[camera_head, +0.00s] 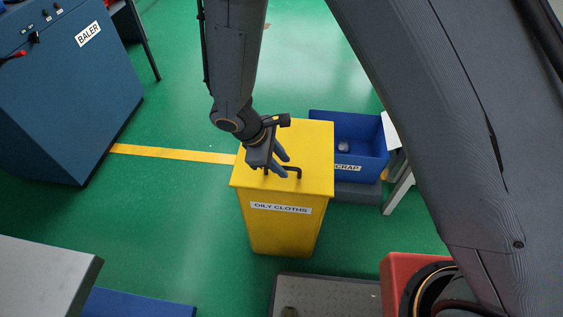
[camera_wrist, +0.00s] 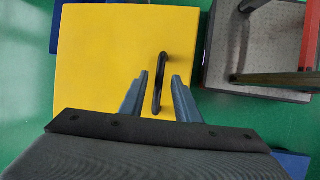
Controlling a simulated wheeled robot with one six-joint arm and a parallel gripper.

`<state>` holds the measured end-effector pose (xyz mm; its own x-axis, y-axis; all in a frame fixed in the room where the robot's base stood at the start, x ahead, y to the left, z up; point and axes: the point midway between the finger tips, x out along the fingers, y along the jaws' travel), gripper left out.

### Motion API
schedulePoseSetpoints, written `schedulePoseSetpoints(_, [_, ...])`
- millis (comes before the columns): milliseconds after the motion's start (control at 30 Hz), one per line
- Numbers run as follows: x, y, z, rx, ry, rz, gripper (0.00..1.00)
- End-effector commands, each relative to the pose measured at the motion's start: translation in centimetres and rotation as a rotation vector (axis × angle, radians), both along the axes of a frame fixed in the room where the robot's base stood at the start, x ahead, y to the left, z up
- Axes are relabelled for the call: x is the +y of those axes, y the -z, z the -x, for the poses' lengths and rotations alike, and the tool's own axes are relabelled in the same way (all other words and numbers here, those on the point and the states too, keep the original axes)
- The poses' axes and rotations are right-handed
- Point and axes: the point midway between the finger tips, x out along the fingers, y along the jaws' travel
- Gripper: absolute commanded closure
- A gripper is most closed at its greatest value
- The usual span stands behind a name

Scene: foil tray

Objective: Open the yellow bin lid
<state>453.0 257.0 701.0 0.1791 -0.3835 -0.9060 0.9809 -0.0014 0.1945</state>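The yellow bin (camera_head: 277,228) stands on the green floor with an "OILY CLOTHS" label on its front. Its flat yellow lid (camera_head: 313,148) lies shut on top and also fills the left of the wrist view (camera_wrist: 100,65). A dark bar handle (camera_head: 298,172) sits on the lid near its front edge. In the wrist view the handle (camera_wrist: 160,75) runs between the two blue-grey fingers. My gripper (camera_head: 283,165) is just over the lid, its fingers (camera_wrist: 158,80) open on either side of the handle. A gap shows on both sides; contact cannot be seen.
A blue "SCRAP" box (camera_head: 361,167) stands close to the bin's right. A blue baler (camera_head: 75,85) is at the upper left. A grey platform (camera_head: 325,297) lies in front of the bin. Green floor is clear to the left.

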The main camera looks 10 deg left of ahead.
Motion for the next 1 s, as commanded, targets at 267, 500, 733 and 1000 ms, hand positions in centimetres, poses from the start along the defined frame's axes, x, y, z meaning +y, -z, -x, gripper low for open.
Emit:
schedulePoseSetpoints(267, [0.0,0.1,0.0,0.000,0.001,-0.001,0.74])
schedulePoseSetpoints(500, [0.0,0.1,0.0,0.000,0.001,0.000,1.00])
schedulePoseSetpoints(733, [0.0,-0.1,0.0,0.003,0.001,0.000,1.00])
schedulePoseSetpoints(1000, [0.7,-1.8,-0.1,0.056,-0.010,-0.001,1.00])
